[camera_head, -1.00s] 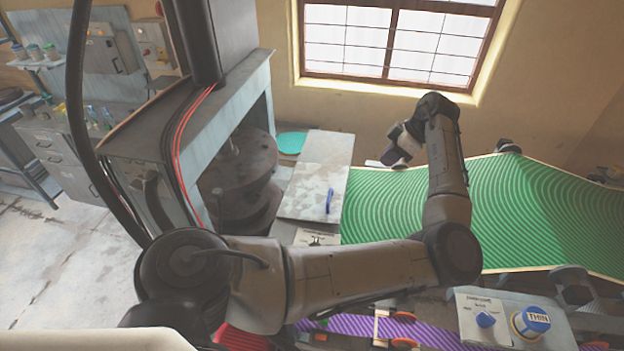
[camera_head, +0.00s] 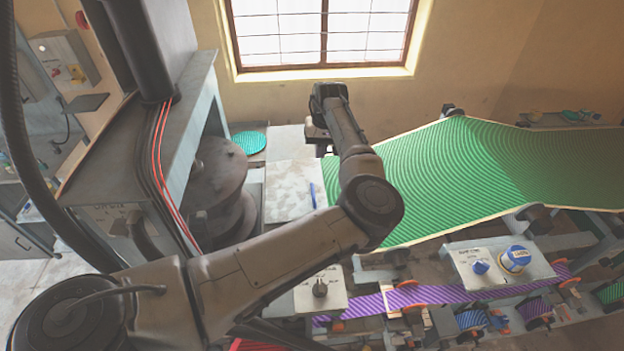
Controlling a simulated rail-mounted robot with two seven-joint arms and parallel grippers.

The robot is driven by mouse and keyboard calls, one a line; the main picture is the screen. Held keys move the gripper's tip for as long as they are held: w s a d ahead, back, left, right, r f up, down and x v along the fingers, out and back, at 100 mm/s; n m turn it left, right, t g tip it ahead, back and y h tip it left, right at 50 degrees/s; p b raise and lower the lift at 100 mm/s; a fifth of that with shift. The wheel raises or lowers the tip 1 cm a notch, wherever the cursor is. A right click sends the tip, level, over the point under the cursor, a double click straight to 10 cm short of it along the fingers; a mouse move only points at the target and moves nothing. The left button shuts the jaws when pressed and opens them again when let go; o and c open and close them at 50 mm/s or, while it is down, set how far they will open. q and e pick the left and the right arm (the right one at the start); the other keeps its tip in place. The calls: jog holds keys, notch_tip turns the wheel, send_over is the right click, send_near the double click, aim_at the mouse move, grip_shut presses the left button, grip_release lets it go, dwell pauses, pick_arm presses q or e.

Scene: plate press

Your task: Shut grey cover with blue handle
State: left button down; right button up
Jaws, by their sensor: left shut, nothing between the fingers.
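The grey cover (camera_head: 287,190) is a mottled flat panel between the dark round press plates and the green striped sheet. Its blue handle (camera_head: 313,195) is upright near its right edge. My left gripper (camera_head: 318,142) is shut and empty, seen beyond the handle near the cover's far right corner. My left forearm and wrist pass in front of the green sheet, just right of the handle. I cannot tell how far the cover stands open, or whether the gripper touches it. My right gripper is out of view.
The press frame (camera_head: 150,150) with red cables stands left of the cover. A teal disc (camera_head: 249,142) lies behind it. The green striped sheet (camera_head: 470,180) spreads to the right. A control box with a blue knob (camera_head: 515,258) and purple belt (camera_head: 440,294) are in front.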

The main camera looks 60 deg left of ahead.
aim_at(313, 190)
pick_arm(q)
jog(key=f+p, duration=0.1)
jog(key=f, duration=0.3)
jog(key=s+f+p, duration=0.1)
jog(key=f, duration=0.4)
jog(key=f+p, duration=0.1)
jog(key=f, duration=0.4)
jog(key=shift+s+a, duration=0.3)
jog(key=shift+a, duration=0.05)
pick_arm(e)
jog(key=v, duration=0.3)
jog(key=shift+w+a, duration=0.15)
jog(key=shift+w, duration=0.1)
